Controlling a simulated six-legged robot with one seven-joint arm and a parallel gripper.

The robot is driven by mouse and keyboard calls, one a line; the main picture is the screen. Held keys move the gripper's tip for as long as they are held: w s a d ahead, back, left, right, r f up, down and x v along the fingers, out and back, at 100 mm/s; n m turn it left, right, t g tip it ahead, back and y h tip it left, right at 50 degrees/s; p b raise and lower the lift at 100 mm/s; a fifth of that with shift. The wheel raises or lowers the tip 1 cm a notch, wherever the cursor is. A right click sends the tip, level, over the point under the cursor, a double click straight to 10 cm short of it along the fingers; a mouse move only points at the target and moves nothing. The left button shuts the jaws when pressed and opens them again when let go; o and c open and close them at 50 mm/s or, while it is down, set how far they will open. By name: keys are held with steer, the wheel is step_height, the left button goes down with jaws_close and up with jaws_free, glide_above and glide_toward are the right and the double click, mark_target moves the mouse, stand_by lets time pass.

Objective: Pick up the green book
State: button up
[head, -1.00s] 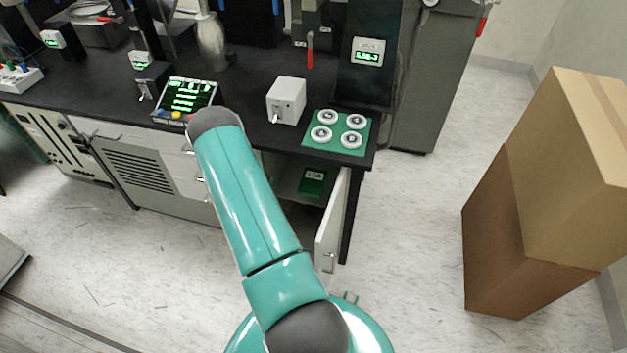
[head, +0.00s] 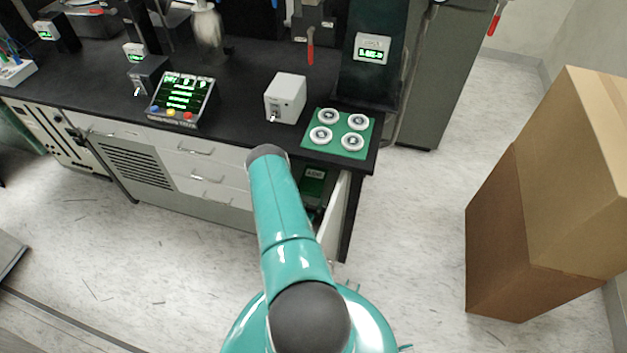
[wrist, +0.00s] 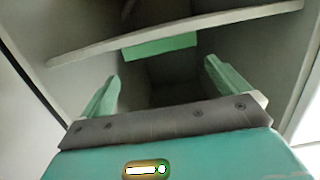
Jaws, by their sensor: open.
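My gripper (wrist: 165,80) is open and empty. Its two green fingers are spread apart inside the cabinet, below the book in the picture and apart from it.
The cabinet door (head: 338,215) stands open to the right. The shelf (wrist: 90,45) crosses the cabinet, with walls close on both sides. The bench top (head: 235,125) is above. Brown boxes (head: 495,235) stand to the right, with clear floor between.

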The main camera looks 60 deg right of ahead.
mark_target(313, 178)
steer(key=x, duration=0.9)
steer(key=shift+w+d+f, duration=0.2)
steer(key=c, duration=0.8)
